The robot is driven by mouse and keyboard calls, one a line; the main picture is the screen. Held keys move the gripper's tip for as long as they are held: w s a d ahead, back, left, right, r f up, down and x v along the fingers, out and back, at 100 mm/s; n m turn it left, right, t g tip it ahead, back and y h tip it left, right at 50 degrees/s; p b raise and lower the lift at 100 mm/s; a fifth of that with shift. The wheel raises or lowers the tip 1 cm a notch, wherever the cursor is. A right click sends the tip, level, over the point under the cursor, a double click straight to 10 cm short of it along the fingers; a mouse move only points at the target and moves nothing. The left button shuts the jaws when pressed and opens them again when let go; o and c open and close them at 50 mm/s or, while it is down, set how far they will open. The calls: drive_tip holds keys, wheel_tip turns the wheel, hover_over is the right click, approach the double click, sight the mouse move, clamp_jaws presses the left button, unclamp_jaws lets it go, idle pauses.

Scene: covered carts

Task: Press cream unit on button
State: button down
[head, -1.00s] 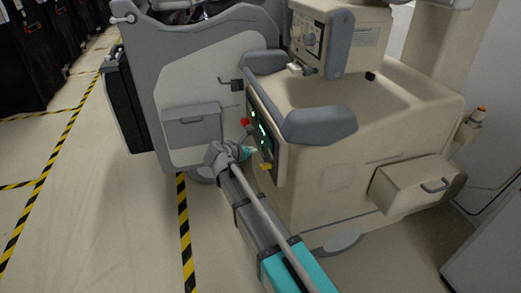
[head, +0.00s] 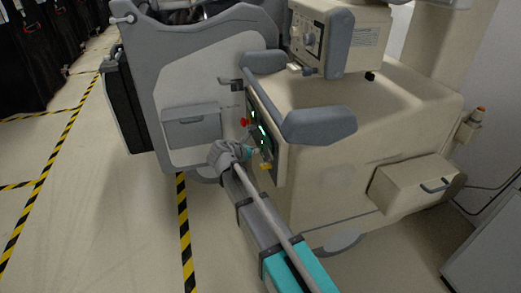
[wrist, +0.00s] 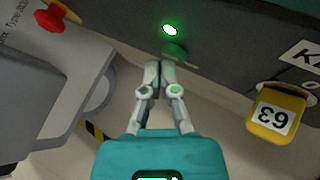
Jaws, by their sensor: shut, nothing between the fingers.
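The cream unit (head: 330,180) is a large wheeled machine with grey armrests, right of centre in the head view. Its dark control panel (head: 265,140) faces left and carries lit green lights. In the wrist view, a bright green light (wrist: 170,30) glows on the dark panel (wrist: 225,25), with a dark green round button (wrist: 175,50) just below it. My gripper (wrist: 160,66) is shut and empty, its fingertips just below the dark green button. I cannot tell whether they touch it. In the head view my gripper (head: 254,150) is small and partly hidden beside the panel.
A grey cart (head: 205,85) stands close on the left of the unit. Open floor with striped tape (head: 184,225) lies left.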

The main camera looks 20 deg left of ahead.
drive_tip(key=shift+w+d, duration=0.2)
drive_tip(key=shift+d, duration=0.1)
idle(0.9)
drive_tip(key=shift+a, duration=0.1)
drive_tip(key=shift+s+a, duration=0.4)
drive_tip(key=shift+a, duration=0.2)
idle(0.3)
drive_tip(key=shift+s+a, duration=0.45)
drive_tip(key=shift+a, duration=0.25)
drive_tip(key=shift+s+a, duration=0.45)
drive_tip(key=shift+a, duration=0.3)
drive_tip(key=shift+s+a, duration=0.45)
drive_tip(key=shift+a, duration=0.25)
